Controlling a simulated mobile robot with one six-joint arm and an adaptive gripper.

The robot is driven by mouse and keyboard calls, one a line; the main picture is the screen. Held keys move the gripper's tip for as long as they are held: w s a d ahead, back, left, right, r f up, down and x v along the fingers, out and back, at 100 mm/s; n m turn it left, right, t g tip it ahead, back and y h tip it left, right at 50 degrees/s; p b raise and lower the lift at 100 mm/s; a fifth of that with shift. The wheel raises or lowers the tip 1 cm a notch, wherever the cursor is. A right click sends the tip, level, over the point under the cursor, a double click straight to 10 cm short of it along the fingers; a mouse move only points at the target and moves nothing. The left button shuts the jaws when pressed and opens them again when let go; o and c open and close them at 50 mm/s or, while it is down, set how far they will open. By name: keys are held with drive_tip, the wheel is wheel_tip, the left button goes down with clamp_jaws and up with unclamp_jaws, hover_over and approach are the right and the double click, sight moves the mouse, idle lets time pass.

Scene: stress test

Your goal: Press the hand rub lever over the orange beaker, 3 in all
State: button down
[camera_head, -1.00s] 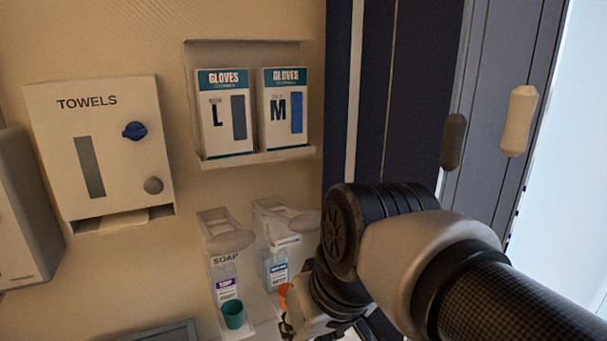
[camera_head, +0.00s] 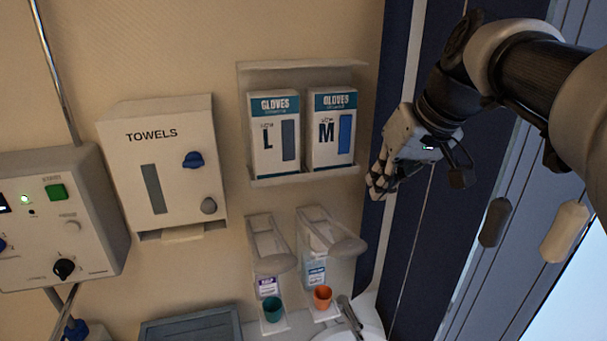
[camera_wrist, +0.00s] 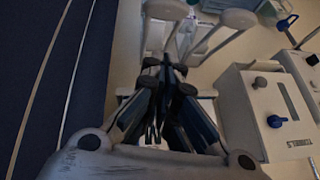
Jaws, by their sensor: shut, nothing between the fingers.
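The hand rub dispenser (camera_head: 317,228) hangs on the wall, right of the soap dispenser (camera_head: 264,240), in the head view. Its pale rounded lever (camera_head: 349,248) sticks out to the front right. The orange beaker (camera_head: 322,297) stands upright below this dispenser, on a small ledge. A teal beaker (camera_head: 273,309) stands below the soap dispenser. My gripper (camera_head: 377,188) is shut and empty, above and to the right of the lever and apart from it in the picture. The closed fingers (camera_wrist: 160,68) also fill the middle of the wrist view, with pale lever ends near the top edge.
Glove boxes (camera_head: 303,135) sit in a wall holder above the dispensers, left of my gripper. A towel dispenser (camera_head: 170,155) and a control box (camera_head: 65,215) are farther left. A sink with a tap (camera_head: 349,315) is below right. Dark panels (camera_head: 412,230) stand at right.

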drive_tip(key=x, duration=0.4)
drive_tip(key=s+f+x, duration=0.1)
drive_tip(key=x, duration=0.3)
drive_tip(key=s+x, duration=0.1)
drive_tip(key=x, duration=0.3)
drive_tip(key=shift+s+f+b, duration=0.15)
drive_tip(key=shift+f+b, duration=0.2)
drive_tip(key=shift+f, duration=0.2)
